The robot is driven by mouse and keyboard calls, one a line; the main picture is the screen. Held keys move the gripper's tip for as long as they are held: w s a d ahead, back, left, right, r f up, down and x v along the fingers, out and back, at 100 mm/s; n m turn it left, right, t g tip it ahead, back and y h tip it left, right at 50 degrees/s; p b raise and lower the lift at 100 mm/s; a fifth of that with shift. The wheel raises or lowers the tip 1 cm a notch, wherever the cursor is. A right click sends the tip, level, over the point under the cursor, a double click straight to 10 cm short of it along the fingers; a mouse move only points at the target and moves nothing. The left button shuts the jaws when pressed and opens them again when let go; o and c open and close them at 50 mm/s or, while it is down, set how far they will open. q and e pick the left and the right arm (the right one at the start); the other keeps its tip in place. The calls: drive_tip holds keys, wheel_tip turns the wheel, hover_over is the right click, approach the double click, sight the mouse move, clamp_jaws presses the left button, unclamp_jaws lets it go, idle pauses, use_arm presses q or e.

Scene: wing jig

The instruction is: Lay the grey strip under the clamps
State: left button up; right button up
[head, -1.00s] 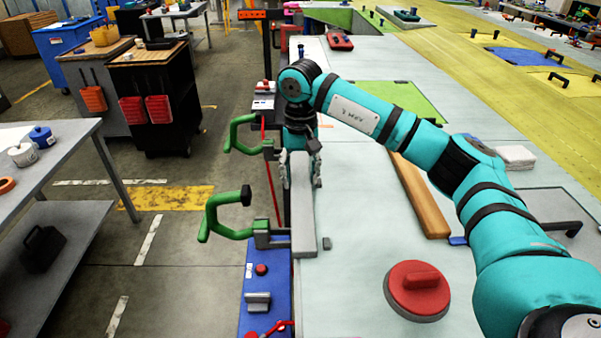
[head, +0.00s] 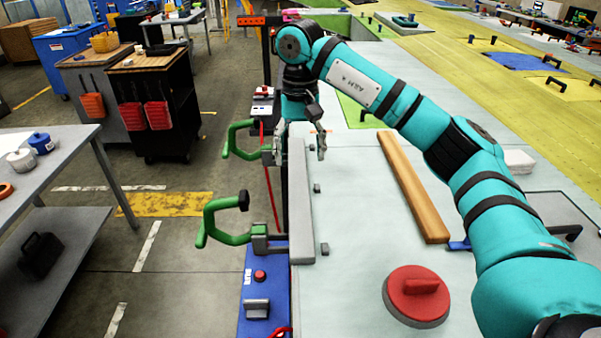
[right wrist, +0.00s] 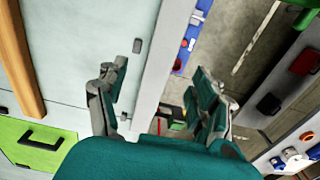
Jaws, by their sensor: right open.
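The grey strip (head: 301,210) lies lengthwise along the table's left edge, beside the two green clamps. The near clamp (head: 222,222) and far clamp (head: 238,140) have their green arms swung out to the left, over the floor side, not over the strip. My right gripper (head: 300,148) is open above the strip's far end. In the right wrist view, the strip (right wrist: 165,60) runs between and beyond the spread fingers (right wrist: 160,92), with nothing gripped. My left gripper is not in view.
Small grey stops (head: 324,248) stand just right of the strip. A wooden bar (head: 412,187) and a red-handled round weight (head: 416,295) lie farther right. A blue panel with a red button (head: 260,275) is at the near left edge. The pale tabletop between is clear.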

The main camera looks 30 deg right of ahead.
wheel_tip(320, 180, up, 6)
drive_tip(key=shift+f, duration=0.2)
idle(0.5)
